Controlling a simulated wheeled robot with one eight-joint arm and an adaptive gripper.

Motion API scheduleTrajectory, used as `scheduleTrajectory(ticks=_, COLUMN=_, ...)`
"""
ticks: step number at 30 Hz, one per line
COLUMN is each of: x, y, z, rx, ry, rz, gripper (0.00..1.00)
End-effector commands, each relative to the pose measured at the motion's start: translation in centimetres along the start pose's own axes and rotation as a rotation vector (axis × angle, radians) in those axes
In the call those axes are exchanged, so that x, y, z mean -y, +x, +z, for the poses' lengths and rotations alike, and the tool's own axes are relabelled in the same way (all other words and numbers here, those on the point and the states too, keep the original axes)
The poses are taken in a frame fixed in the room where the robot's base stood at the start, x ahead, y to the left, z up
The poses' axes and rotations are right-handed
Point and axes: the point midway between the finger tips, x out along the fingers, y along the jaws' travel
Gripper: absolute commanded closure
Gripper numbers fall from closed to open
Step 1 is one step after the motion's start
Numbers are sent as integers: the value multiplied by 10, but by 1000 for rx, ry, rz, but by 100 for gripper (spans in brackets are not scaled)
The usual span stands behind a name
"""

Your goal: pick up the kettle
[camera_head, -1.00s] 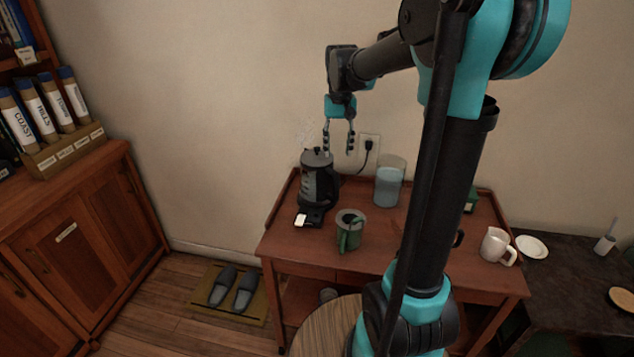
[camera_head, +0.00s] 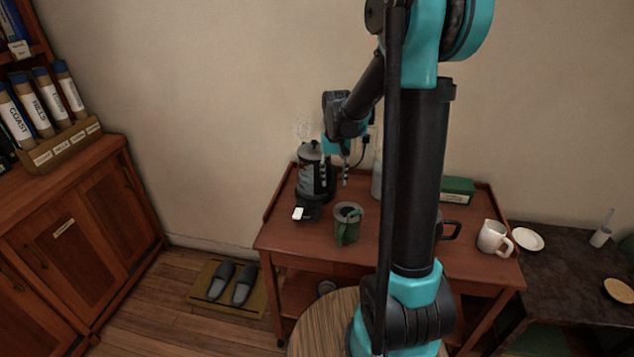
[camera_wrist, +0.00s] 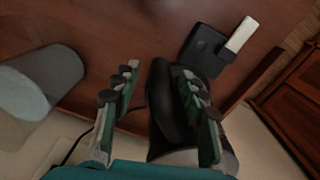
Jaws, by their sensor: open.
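The kettle (camera_head: 309,174) is dark grey and black and stands upright on a black base with a white switch at the back left of the wooden table. Its dark handle faces right, toward my gripper (camera_head: 334,178). In the wrist view the kettle's dark handle (camera_wrist: 165,105) shows between the fingers of my gripper (camera_wrist: 160,80), nearer the right finger, which hides part of the kettle. I cannot tell whether they touch.
A clear container (camera_head: 377,178), partly hidden by my arm, stands to the right. A white mug (camera_head: 493,238) and green box (camera_head: 458,188) are farther right. The wall is close behind.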

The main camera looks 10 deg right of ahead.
Motion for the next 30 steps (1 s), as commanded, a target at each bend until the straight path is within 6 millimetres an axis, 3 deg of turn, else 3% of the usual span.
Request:
scheduleTrajectory(ticks=6, x=0, y=27, z=-3, rx=0, ry=0, rz=0, gripper=57)
scheduleTrajectory(ticks=16, x=0, y=32, z=-3, rx=0, ry=0, rz=0, gripper=58)
scheduleTrajectory(ticks=26, x=0, y=32, z=-3, rx=0, ry=0, rz=0, gripper=99)
scheduleTrajectory(ticks=30, x=0, y=31, z=-3, rx=0, ry=0, rz=0, gripper=100)
